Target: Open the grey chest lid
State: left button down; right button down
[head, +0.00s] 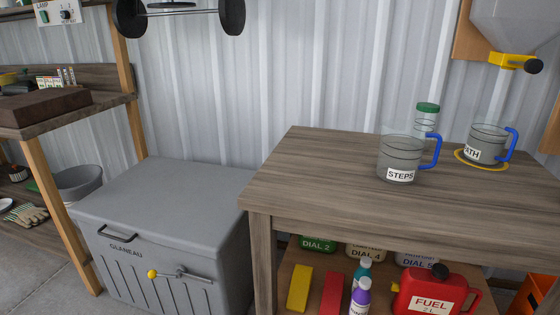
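The grey chest (180,262) stands on the floor at the lower left, between the wooden shelf and the wooden table. Its flat grey lid (165,196) is down. A dark handle (117,234) is on the front near the lid's edge, above lettering that reads "GLANEAU". A latch with a yellow knob (153,273) and a grey lever is on the chest's front, right of the handle. Neither of my grippers shows in the head view.
The wooden table (330,165) stands close on the chest's right, with two measuring jugs and a green-capped jar on top. A shelf unit (70,120) and a grey bucket (78,182) are on the left. Above the lid is clear. A red fuel can (432,290) is under the table.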

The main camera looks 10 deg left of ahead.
aim_at(191, 208)
jog(key=k+l+u, duration=0.1)
jog(key=u, duration=1.2)
